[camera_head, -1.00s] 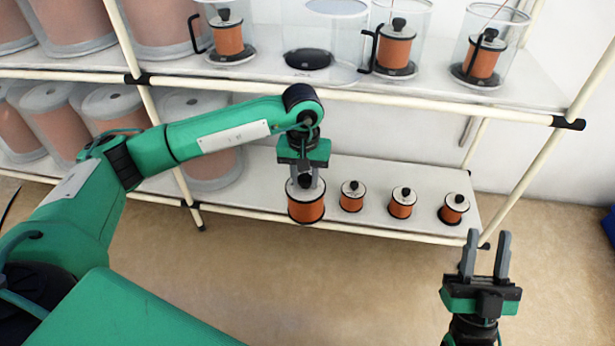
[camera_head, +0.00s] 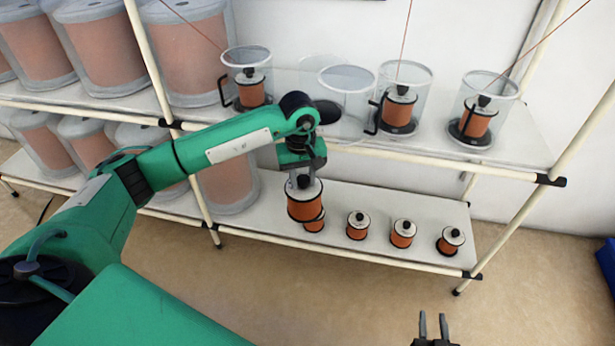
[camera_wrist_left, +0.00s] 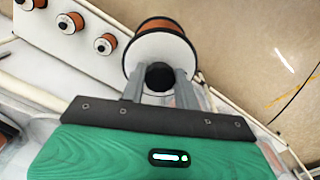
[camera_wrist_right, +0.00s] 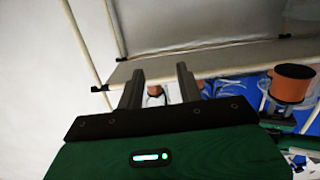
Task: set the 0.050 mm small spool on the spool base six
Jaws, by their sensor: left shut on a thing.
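My left gripper (camera_head: 302,180) is shut on the black knob of a copper-orange small spool (camera_head: 305,205), held upright above the lower shelf. The spool also fills the space past the fingertips in the left wrist view (camera_wrist_left: 160,48). I cannot read its size label. On the upper shelf, a black spool base (camera_head: 327,111) without a spool shows beside an empty clear cylinder (camera_head: 346,85). I cannot read its number. My right gripper (camera_head: 433,328) is open and empty at the bottom of the head view; its parted fingers (camera_wrist_right: 160,88) show in the right wrist view.
Several smaller spools stand on the lower shelf (camera_head: 275,222), one partly hidden behind the held spool. Upper-shelf spools (camera_head: 250,90) (camera_head: 399,106) (camera_head: 478,120) stand inside clear cylinders with black handles. Large spools fill the left. A cream rail (camera_head: 400,157) edges the upper shelf.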

